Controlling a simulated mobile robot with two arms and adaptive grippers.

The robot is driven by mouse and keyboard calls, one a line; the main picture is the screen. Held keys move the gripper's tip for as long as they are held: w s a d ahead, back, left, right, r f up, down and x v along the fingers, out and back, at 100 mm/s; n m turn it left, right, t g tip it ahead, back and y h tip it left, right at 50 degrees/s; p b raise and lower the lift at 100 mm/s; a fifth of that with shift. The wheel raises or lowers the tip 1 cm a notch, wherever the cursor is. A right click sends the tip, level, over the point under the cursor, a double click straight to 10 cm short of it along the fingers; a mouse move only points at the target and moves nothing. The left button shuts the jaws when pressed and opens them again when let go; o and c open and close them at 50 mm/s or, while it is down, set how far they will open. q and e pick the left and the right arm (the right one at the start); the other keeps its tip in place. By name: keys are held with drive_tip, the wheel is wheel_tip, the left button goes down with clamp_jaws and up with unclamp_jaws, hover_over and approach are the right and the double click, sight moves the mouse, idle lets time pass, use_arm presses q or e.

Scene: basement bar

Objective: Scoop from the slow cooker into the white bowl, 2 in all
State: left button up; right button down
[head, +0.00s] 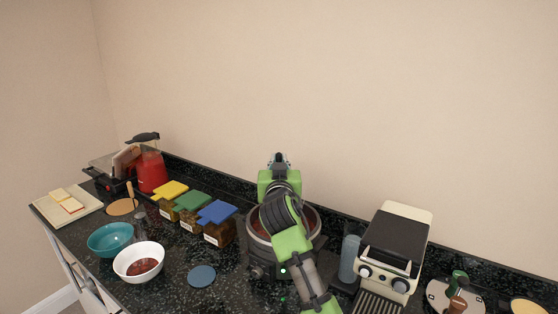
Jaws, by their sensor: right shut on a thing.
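The white bowl (122,266) stands at the front left of the counter with reddish-brown food in it. The slow cooker (259,256) stands at the middle of the counter, with reddish-brown food showing inside its rim. My right arm reaches across the cooker and covers much of it. My right gripper (279,160) is at the far end of that arm, in line with the cooker's back side. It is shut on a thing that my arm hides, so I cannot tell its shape. My left gripper is out of view.
A teal bowl (96,236) is behind and left of the white bowl. Jars with yellow, green and blue lids (216,212) stand between bowl and cooker. A blue disc (202,276) lies before them. A coffee machine (397,247) is at the right.

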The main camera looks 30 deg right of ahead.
sight(279, 152)
wheel_tip(279, 152, down, 4)
drive_tip(key=shift+r+b, duration=0.2)
drive_tip(key=shift+b, duration=1)
drive_tip(key=shift+f+b, duration=1.95)
drive_tip(key=shift+f, duration=0.55)
drive_tip(key=shift+r+p, duration=5.1)
drive_tip(key=shift+r, duration=1.15)
drive_tip(key=shift+f, duration=0.1)
